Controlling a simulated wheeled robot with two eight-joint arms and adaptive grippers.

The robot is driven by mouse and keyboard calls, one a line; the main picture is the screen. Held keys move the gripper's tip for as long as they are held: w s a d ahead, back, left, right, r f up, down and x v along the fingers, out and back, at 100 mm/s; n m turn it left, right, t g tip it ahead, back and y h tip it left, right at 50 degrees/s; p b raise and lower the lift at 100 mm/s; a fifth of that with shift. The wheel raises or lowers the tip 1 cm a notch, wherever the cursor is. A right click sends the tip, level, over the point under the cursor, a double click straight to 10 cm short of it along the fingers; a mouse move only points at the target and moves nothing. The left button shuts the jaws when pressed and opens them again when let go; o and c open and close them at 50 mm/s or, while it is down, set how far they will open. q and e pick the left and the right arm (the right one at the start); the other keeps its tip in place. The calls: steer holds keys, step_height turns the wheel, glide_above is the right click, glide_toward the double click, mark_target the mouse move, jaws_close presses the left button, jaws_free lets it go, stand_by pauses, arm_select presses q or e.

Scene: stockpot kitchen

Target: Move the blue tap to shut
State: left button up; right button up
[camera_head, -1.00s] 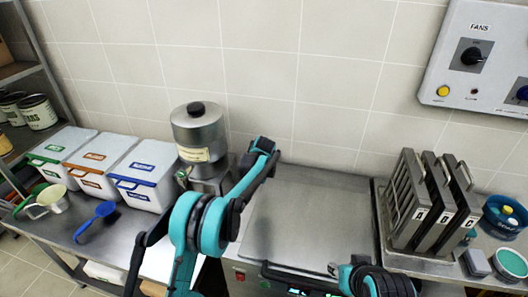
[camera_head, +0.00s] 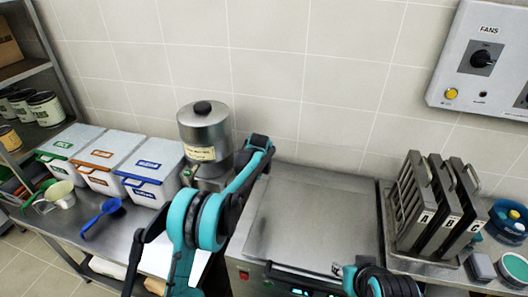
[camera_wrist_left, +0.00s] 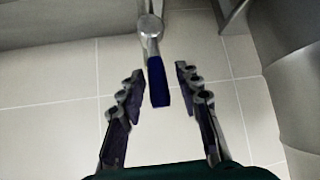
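The blue tap handle (camera_wrist_left: 158,82) hangs below a round metal tap body (camera_wrist_left: 150,27) in the left wrist view. My left gripper (camera_wrist_left: 157,82) is open, with one finger on each side of the blue handle and a visible gap to both. In the head view my left arm reaches beside the steel urn (camera_head: 205,130), but its gripper and the blue tap cannot be made out there. My right gripper is out of view; only part of the right arm shows at the bottom.
White lidded bins (camera_head: 150,168) and a blue scoop (camera_head: 102,216) sit left of the urn. A flat steel appliance (camera_head: 315,220) lies to the right, then upright racks marked A, B, C (camera_head: 430,205). A fan control panel (camera_head: 485,60) is on the wall.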

arm_select(q)
steer(key=v, duration=1.2)
stand_by(0.3)
steer(key=s+a+r+g+b, duration=0.15)
steer(key=s+a, duration=0.25)
steer(key=s, duration=0.8)
steer(key=s+a+r+b, duration=0.15)
steer(key=s+a, duration=0.25)
steer(key=s, duration=0.7)
steer(key=s+a+f+b, duration=0.1)
steer(key=s+f, duration=0.3)
steer(key=s, duration=0.6)
steer(key=s+a+f, duration=0.1)
steer(key=s+f, duration=0.4)
steer(key=s, duration=0.6)
steer(key=shift+a+f+g+b, duration=0.2)
steer(key=shift+f+g+b, duration=0.1)
steer(key=shift+g+b, duration=0.15)
steer(key=shift+s, duration=0.1)
